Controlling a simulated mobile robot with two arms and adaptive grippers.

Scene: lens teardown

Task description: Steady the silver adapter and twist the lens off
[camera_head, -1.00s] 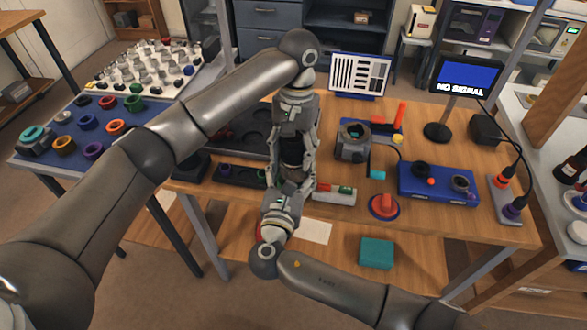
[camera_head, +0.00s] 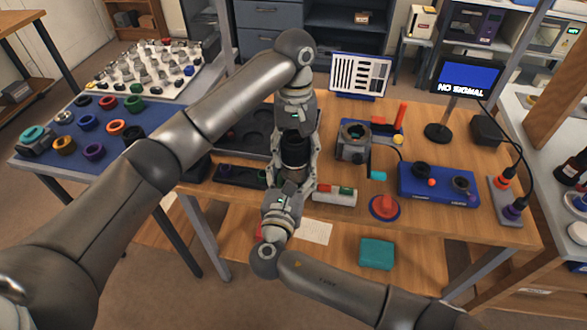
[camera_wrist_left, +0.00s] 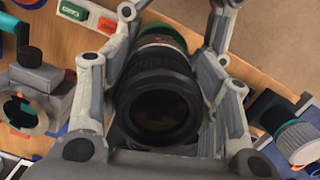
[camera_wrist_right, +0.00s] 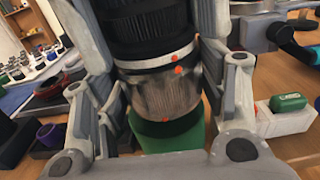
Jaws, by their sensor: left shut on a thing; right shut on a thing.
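The black lens (camera_head: 295,152) stands between my two grippers, over the table's front edge. My left gripper (camera_head: 296,160) reaches down from above and is shut around the lens. The left wrist view shows the lens's dark front end (camera_wrist_left: 160,108) between its fingers. My right gripper (camera_head: 292,184) comes from below, shut on the silver adapter (camera_wrist_right: 165,93). In the right wrist view the adapter has red dots and sits directly against the lens, with a green part (camera_wrist_right: 168,135) at its other end. In the head view the fingers mostly hide the adapter.
On the table (camera_head: 440,225) are a grey device with a round opening (camera_head: 353,142), a blue box (camera_head: 437,184), a red knob (camera_head: 384,206) and a grey block (camera_head: 335,196). A dark tray (camera_head: 245,130) lies behind my grippers. A monitor (camera_head: 467,75) stands at the back.

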